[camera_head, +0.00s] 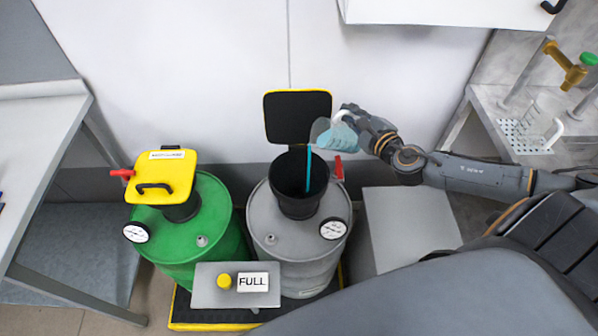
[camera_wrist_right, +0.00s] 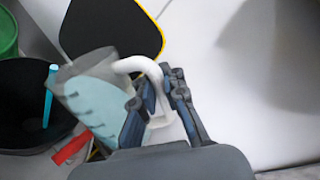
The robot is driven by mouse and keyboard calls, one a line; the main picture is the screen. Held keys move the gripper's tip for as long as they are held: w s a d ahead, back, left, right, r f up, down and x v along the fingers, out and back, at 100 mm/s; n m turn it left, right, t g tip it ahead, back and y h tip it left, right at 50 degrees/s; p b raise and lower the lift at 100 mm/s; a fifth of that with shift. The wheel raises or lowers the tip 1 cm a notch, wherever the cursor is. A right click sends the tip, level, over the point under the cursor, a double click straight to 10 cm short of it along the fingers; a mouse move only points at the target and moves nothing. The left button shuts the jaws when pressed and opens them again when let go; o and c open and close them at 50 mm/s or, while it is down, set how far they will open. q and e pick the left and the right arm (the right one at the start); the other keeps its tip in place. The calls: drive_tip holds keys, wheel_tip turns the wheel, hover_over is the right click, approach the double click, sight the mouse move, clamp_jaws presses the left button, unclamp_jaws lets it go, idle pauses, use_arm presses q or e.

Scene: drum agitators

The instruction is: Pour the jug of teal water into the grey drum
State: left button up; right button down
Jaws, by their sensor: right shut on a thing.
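The grey drum (camera_head: 268,223) stands at the centre with a black funnel mouth (camera_head: 299,208). Its yellow-rimmed black lid (camera_head: 298,117) is swung open against the wall. My right gripper (camera_head: 350,117) is shut on the white handle (camera_wrist_right: 140,64) of the clear jug (camera_head: 322,131), right of and above the mouth. The jug is tilted left, with teal water inside it (camera_wrist_right: 92,95). A thin teal stream (camera_head: 308,168) runs from its lip down into the mouth, and also shows in the right wrist view (camera_wrist_right: 48,95). The water level inside the drum is hidden. My left gripper is out of view.
A green drum (camera_head: 212,214) with a shut yellow lid (camera_head: 161,176) stands left. A grey box with a yellow button (camera_head: 224,281) and a FULL sign (camera_head: 253,282) is in front. A red handle (camera_head: 339,168) sits beside the mouth. Benches flank both sides.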

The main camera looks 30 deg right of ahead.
sight(329, 120)
drive_tip(key=shift+w+a+n+p, duration=0.1)
drive_tip(key=shift+a+n+p, duration=0.3)
drive_tip(key=shift+p, duration=0.15)
idle(1.0)
drive_tip(key=shift+w+a+n+h+p, duration=0.1)
drive_tip(key=shift+a+n+h+p, duration=0.3)
drive_tip(key=shift+a+n+p, duration=0.35)
idle(1.4)
drive_tip(key=shift+w+a+f+n+p, duration=0.1)
drive_tip(key=shift+a+n+p, duration=0.25)
drive_tip(key=shift+a+p, duration=0.4)
drive_tip(key=shift+w+a+f+n+p, duration=0.1)
drive_tip(key=shift+a+n+p, duration=0.2)
drive_tip(key=shift+a+p, duration=0.45)
drive_tip(key=shift+a+f+h+p, duration=0.1)
drive_tip(key=shift+a+h+p, duration=0.1)
drive_tip(key=shift+h+p, duration=0.1)
